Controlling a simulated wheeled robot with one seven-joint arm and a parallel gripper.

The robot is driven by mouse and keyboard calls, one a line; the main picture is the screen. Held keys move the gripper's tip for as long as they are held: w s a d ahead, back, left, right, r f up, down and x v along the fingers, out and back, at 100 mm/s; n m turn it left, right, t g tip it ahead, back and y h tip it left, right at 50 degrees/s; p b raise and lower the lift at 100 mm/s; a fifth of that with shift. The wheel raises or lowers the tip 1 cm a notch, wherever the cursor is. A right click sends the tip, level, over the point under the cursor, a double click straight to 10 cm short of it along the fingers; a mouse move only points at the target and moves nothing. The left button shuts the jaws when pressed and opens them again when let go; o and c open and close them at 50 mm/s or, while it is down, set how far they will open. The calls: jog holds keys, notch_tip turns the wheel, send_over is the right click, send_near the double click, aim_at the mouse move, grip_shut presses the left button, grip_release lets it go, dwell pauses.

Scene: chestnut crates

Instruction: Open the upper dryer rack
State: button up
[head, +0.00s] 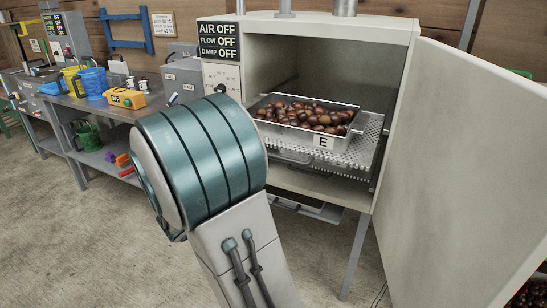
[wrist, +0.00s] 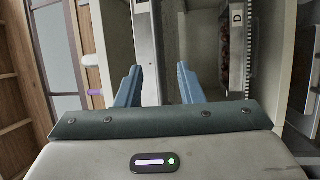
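The dryer (head: 330,24) is a pale cabinet with its door (head: 455,150) swung wide open to the right. Inside, a perforated metal rack (head: 368,145) sticks out of the upper opening. A metal tray marked E (head: 350,143), full of chestnuts, sits on it. In the head view my arm covers the left front of the dryer and hides my gripper. In the wrist view my gripper (wrist: 157,86) has its two blue fingers apart.
The dryer's panel (head: 220,40) reads AIR OFF, FLOW OFF and DAMP OFF. A workbench with a blue jug (head: 92,83) and a yellow-orange box (head: 127,99) stands at the left. Chestnuts (head: 530,294) show at the lower right. The concrete floor at the front left is clear.

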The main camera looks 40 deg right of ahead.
jog(key=a+f, duration=0.1)
jog(key=a, duration=0.5)
jog(key=shift+s+a, duration=0.2)
